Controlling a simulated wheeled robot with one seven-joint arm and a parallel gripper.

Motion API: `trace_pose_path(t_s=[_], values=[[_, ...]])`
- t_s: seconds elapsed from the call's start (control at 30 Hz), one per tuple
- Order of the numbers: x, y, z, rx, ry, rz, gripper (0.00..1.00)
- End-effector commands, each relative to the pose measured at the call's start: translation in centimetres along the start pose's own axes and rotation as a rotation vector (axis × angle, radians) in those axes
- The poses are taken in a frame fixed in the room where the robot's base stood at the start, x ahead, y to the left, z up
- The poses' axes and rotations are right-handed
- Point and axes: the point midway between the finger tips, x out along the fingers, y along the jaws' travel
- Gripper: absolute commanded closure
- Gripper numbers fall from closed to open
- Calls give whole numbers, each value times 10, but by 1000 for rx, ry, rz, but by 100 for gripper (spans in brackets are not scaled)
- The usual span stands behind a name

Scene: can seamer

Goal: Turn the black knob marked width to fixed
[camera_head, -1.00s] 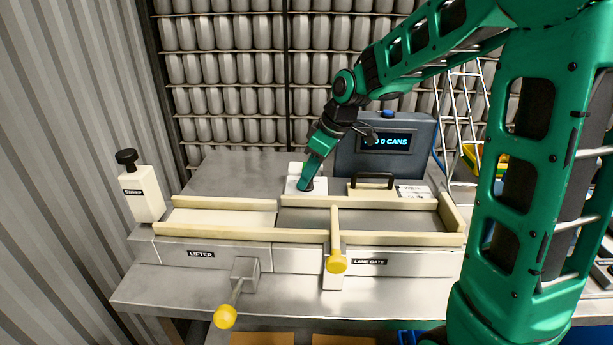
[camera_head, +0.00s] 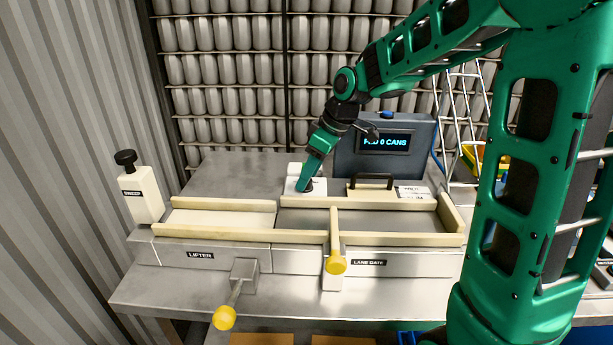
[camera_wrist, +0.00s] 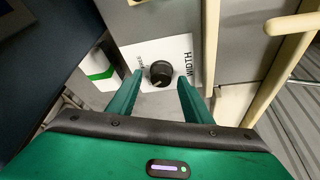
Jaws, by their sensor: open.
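The black knob (camera_wrist: 161,72) sits on a white plate (camera_wrist: 176,47) marked WIDTH. A pale mark shows on the knob's lower left in the wrist view. Smaller print beside the knob's left is too small to read. My gripper (camera_wrist: 160,79) is open, with one green finger on each side of the knob. I cannot tell whether the fingers touch it. In the head view my gripper (camera_head: 306,186) points down at the white plate behind the lane, and it hides the knob there.
A grey display box (camera_head: 384,150) stands close behind my gripper. A black handle (camera_head: 372,180) on a cream block is to its right. In front are the cream rails, the yellow-ended lane gate (camera_head: 336,262) and the lifter lever (camera_head: 225,317). The sweep post (camera_head: 141,194) is far left.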

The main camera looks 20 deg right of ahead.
Motion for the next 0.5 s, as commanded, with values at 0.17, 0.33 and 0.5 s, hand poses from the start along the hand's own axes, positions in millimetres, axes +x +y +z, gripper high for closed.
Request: trace_pose_path(t_s=[0.17,0.33,0.5], values=[[-29,2,-1,-1,4,5,54],[-62,2,-1,1,3,5,54],[-86,2,-1,1,2,4,54]])
